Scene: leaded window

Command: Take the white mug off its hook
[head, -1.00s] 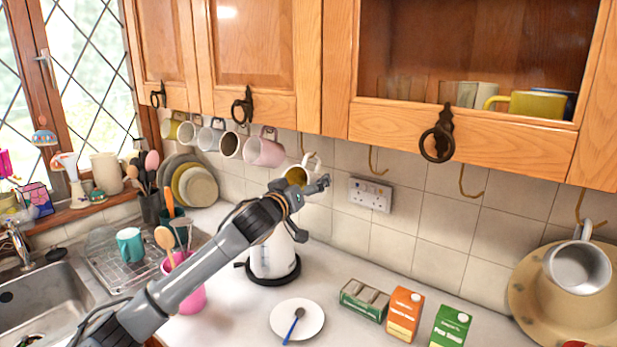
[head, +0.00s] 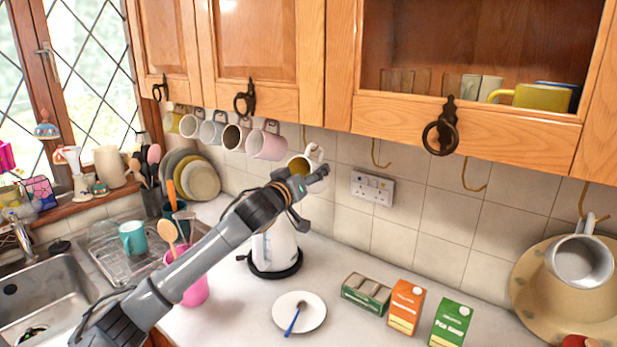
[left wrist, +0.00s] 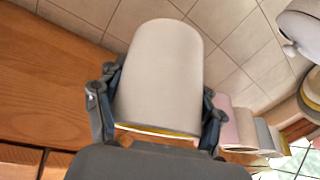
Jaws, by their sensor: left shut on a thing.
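A white mug with a yellow inside (head: 303,163) is under the wall cabinets, tilted, with its handle at the upper right. My left gripper (head: 308,181) is shut on it. In the left wrist view the mug's pale outer wall (left wrist: 160,75) sits between the two fingers (left wrist: 157,115), its yellow-lined rim towards the palm. A hook (head: 304,137) hangs just above the mug; I cannot tell whether the handle still touches it. Another pale mug (head: 583,262) hangs at the far right. My right gripper is not in view.
A pink mug (head: 267,146) and several others hang in a row to the left. A kettle (head: 275,247) stands below the arm. A plate with a spoon (head: 299,312) and cartons (head: 406,307) are on the counter. Empty hooks (head: 380,155) are to the right.

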